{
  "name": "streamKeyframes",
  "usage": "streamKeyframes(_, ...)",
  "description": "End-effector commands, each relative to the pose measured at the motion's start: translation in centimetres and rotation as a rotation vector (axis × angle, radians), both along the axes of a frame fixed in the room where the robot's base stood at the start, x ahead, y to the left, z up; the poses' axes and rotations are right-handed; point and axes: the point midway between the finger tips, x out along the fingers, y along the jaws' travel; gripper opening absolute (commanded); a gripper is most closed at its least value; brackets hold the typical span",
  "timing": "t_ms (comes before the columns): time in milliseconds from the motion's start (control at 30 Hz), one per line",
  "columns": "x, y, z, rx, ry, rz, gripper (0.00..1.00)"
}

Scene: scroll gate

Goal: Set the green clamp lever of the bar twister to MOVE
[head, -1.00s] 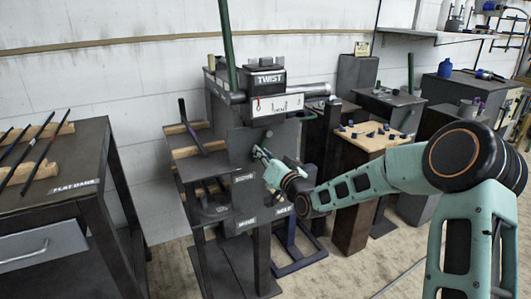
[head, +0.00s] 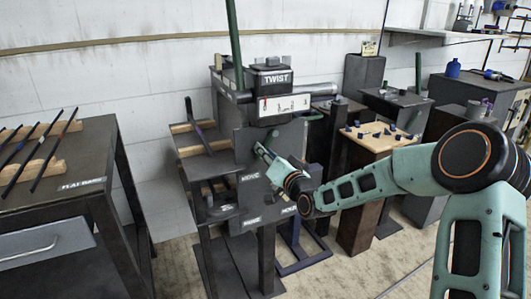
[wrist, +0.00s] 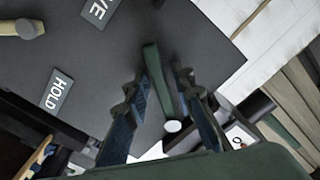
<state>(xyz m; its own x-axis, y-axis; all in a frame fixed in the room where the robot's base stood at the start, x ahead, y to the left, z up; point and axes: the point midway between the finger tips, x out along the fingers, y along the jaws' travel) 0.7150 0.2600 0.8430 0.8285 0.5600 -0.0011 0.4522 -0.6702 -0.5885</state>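The bar twister (head: 270,78) stands mid-frame in the head view, with a TWIST sign and a dark front plate. My gripper (head: 262,152) is at that plate. In the wrist view, the dark green clamp lever (wrist: 157,72) lies between the two fingers of my gripper (wrist: 158,80). The fingers are apart, with a visible gap on each side of the lever. The MOVE label (wrist: 98,10) is partly cut off at the top, and the HOLD label (wrist: 58,91) is at left. In the head view, the lever is hard to separate from my gripper.
A tall green bar (head: 234,40) rises from the twister. A rack table with dark bars (head: 40,150) stands at left. A wooden-topped stand with small dark pieces (head: 375,137) is at right. A pale round-ended peg (wrist: 22,28) sticks out of the plate.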

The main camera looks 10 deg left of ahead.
Motion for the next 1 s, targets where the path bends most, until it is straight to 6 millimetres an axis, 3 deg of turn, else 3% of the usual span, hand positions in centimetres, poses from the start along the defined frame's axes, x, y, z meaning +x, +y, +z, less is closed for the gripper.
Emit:
streamKeyframes(467, -0.8, -0.6, 0.0, -0.003, -0.002, 0.0, 0.29)
streamKeyframes(1000, -8.6, -5.9, 0.1, -0.003, -0.002, -0.001, 0.29)
